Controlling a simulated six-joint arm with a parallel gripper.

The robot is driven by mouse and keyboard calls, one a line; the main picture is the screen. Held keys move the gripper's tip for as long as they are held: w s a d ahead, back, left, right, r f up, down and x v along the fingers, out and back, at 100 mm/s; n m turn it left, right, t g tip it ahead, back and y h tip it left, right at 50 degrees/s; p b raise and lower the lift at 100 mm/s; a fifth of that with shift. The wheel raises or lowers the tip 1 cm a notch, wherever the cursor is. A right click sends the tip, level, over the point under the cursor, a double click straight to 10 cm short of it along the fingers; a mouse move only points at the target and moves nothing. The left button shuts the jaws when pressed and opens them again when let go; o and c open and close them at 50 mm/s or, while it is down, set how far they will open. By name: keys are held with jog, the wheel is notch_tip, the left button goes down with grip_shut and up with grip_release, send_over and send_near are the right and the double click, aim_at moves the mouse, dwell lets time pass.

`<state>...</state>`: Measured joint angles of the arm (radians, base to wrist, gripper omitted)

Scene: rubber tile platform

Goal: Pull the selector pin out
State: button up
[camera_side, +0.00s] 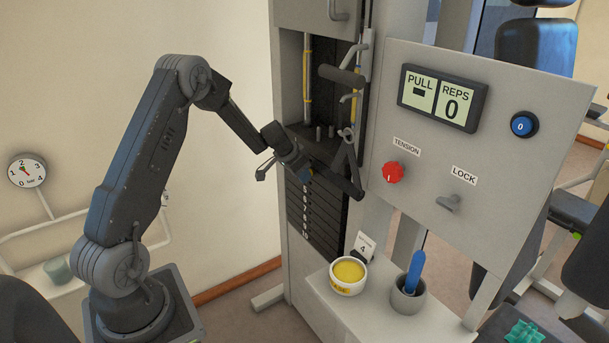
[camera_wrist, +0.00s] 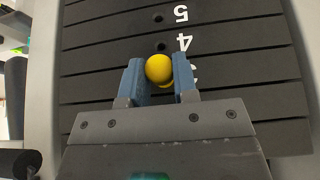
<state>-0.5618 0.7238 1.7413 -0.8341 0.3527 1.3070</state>
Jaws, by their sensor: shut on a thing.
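The selector pin shows its round yellow knob (camera_wrist: 160,69) in the wrist view, between the blue finger pads of my gripper (camera_wrist: 158,80). The gripper is shut on the knob. The pin's shaft is hidden, so I cannot tell how deep it sits in the stack. The black weight stack (camera_wrist: 240,65) lies behind, with a 5 and a 4 readable and a third number partly covered by a finger. In the side view my gripper (camera_side: 307,175) is at the upper plates of the stack (camera_side: 325,222), and the knob is not clearly visible there.
A grey panel (camera_side: 430,150) with a red tension knob (camera_side: 394,172), a lock lever (camera_side: 448,203) and a display (camera_side: 443,97) stands right of the stack. A black handle (camera_side: 342,76) hangs above. A yellow-filled tub (camera_side: 348,275) and a grey cup (camera_side: 408,296) stand on the ledge below.

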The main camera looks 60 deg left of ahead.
grip_shut()
jog(key=shift+s, duration=0.3)
jog(key=shift+s, duration=2.65)
